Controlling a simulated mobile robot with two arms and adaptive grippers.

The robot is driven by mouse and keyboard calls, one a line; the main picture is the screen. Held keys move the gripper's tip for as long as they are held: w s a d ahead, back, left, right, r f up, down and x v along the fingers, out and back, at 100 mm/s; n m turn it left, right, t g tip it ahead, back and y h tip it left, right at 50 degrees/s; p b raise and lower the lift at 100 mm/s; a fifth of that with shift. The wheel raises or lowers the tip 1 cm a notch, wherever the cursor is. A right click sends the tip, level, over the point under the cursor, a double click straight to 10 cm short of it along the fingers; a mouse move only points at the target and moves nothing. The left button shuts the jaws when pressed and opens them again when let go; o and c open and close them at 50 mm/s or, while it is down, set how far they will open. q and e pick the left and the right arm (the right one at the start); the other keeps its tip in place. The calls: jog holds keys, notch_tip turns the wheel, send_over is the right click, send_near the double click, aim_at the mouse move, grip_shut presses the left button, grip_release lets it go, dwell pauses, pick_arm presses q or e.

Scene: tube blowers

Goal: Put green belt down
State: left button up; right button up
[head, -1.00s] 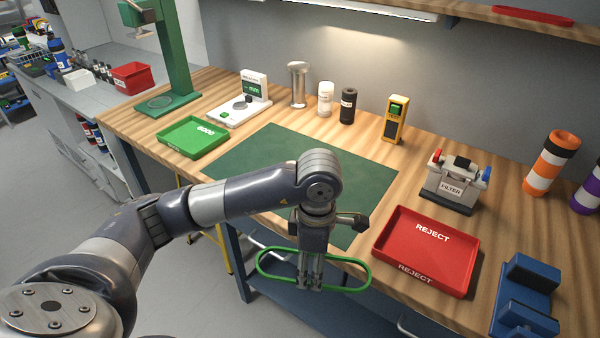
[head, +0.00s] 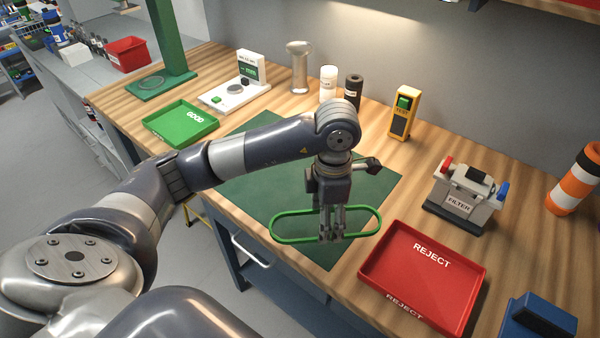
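The green belt (head: 290,239) is a thin oblong loop in the head view. My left gripper (head: 332,236) points down with its fingers around the near strand of the loop and appears shut on it. The belt hangs level over the front part of the dark green mat (head: 262,190); I cannot tell how high it is above the mat. My arm hides part of the mat. My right gripper is not in view.
A red REJECT tray (head: 425,275) lies right of the belt. A green GOOD tray (head: 180,123) is at the back left.

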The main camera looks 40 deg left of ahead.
pick_arm(q)
jog(key=p, duration=0.3)
send_near(298, 197)
jog(key=s+d+f, duration=0.2)
jog(key=d, duration=0.1)
jog(key=shift+s+d, duration=0.1)
jog(key=shift+s, duration=0.2)
jog(key=w+a, duration=0.2)
jog(key=shift+a+f, duration=0.3)
jog(key=shift+f, duration=0.05)
jog(key=shift+w+a+f+p, duration=0.2)
jog(key=shift+a+p, duration=0.1)
jog(key=shift+a, duration=0.15)
jog(key=shift+f, duration=0.2)
notch_tip(298, 197, down, 3)
jog(key=shift+r+p, duration=0.1)
jog(key=shift+p, duration=0.8)
jog(key=shift+f+b, duration=0.3)
jog(key=shift+b, duration=0.05)
jog(key=o, duration=1.1)
jog(key=shift+c, duration=0.2)
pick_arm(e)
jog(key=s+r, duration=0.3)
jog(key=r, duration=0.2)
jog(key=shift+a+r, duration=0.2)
